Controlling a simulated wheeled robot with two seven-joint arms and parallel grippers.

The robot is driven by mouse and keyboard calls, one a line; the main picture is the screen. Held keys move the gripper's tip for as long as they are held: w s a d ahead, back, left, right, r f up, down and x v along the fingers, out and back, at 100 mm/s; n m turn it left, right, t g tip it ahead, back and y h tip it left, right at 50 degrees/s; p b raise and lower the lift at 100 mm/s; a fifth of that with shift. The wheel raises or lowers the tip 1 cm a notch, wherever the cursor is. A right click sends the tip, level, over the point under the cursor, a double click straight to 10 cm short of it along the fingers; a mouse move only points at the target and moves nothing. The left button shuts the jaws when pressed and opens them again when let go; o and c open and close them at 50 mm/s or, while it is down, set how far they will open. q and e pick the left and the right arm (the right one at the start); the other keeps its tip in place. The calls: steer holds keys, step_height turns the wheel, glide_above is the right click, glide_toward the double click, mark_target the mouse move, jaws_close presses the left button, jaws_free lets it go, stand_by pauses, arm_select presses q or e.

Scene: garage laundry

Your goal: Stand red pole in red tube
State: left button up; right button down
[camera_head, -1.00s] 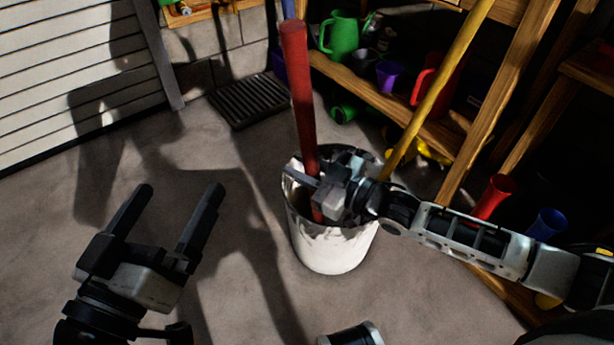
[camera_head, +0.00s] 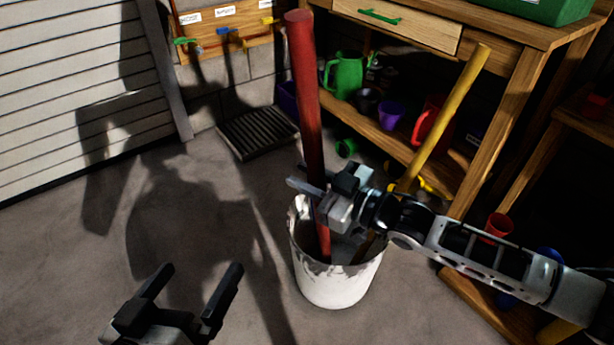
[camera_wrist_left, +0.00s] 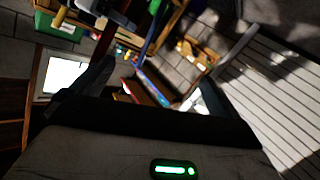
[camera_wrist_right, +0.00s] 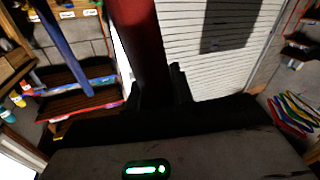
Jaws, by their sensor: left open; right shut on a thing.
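The red pole (camera_head: 306,90) stands nearly upright, tilted slightly, its lower end inside the white bucket (camera_head: 335,288). My right gripper (camera_head: 320,198) is shut on the pole just above the bucket rim. The right wrist view shows the pole (camera_wrist_right: 141,45) between the fingers. A red tube (camera_head: 497,226) with an open top stands at the right by the wooden shelf, partly hidden by my right arm. My left gripper (camera_head: 190,288) is open and empty at the lower left, apart from the bucket.
A yellow pole (camera_head: 447,115) leans out of the bucket to the right. A blue tube (camera_head: 548,256) is partly hidden behind my right arm. The wooden shelf (camera_head: 400,145) holds jugs and pots. A dark floor grate (camera_head: 258,132) lies behind the bucket. The left floor is clear.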

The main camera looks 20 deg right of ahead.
arm_select(q)
steer(key=s+a+f+g+y+p, duration=0.1)
steer(key=a+f+g+y+p, duration=0.25)
steer(key=p, duration=0.75)
step_height(320, 180, up, 14)
steer(key=s+a+y+p, duration=0.1)
steer(key=a+p, duration=0.2)
steer(key=p, duration=1.1)
steer(key=shift+f+t, duration=0.2)
steer(key=shift+t, duration=0.25)
